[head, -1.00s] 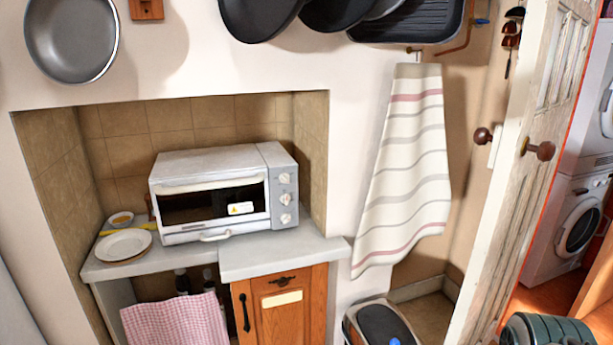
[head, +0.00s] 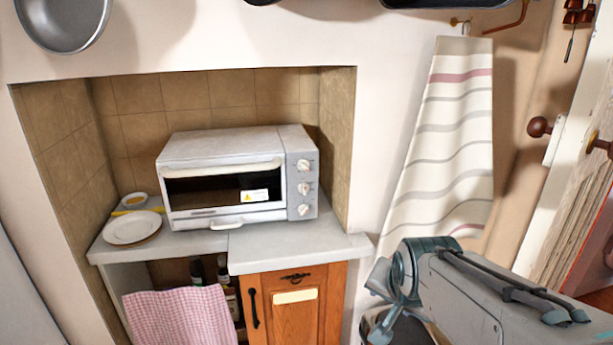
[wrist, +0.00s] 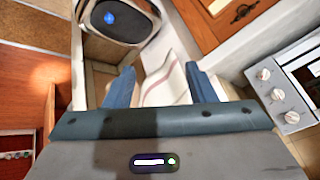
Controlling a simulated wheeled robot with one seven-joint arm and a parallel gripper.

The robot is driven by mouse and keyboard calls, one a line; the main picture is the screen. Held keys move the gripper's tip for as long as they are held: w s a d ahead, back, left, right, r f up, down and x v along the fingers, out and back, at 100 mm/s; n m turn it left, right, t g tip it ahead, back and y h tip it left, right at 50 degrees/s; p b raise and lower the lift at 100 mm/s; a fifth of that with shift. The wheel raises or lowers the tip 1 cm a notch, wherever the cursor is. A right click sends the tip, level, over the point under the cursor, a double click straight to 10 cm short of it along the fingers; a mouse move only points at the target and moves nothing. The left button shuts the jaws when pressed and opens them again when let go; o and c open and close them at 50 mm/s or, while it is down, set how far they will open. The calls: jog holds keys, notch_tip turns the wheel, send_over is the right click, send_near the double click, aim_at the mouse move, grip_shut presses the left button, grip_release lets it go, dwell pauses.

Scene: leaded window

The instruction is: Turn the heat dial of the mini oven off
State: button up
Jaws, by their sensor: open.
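The mini oven (head: 222,165) is a white box on the counter inside the tiled alcove, its glass door shut. Three round knobs (head: 303,188) stand in a column on its right-hand panel. I cannot tell which is the heat dial or read their settings. In the wrist view the knobs (wrist: 277,94) show at the right edge, beside the oven's dark glass (wrist: 308,75). My gripper (wrist: 161,78) is open with nothing between its fingers, and well apart from the oven. In the head view it is at the lower right, below and right of the oven.
A striped towel (head: 445,140) hangs on the wall right of the alcove, behind my arm. A dark-topped bin (wrist: 118,25) stands on the floor. The counter (head: 290,250) before the knobs is clear.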

jog(key=w+a+m+t+b, duration=0.2)
jog(key=w+a+m+t, duration=0.15)
jog(key=w, duration=0.35)
jog(key=m+t+y+b, duration=0.55)
jog(key=m+t, duration=0.25)
jog(key=m, duration=0.8)
send_near(304, 167)
jog(key=shift+n+g+h, duration=0.25)
jog(key=x, duration=0.3)
jog(key=p+x, duration=0.1)
jog(key=x, duration=0.2)
jog(key=p+x, duration=0.1)
jog(key=x, duration=0.1)
jog(key=shift+w+a+r, duration=0.15)
jog(key=shift+w+r, duration=0.15)
jog(key=shift+w, duration=0.1)
jog(key=c, duration=0.9)
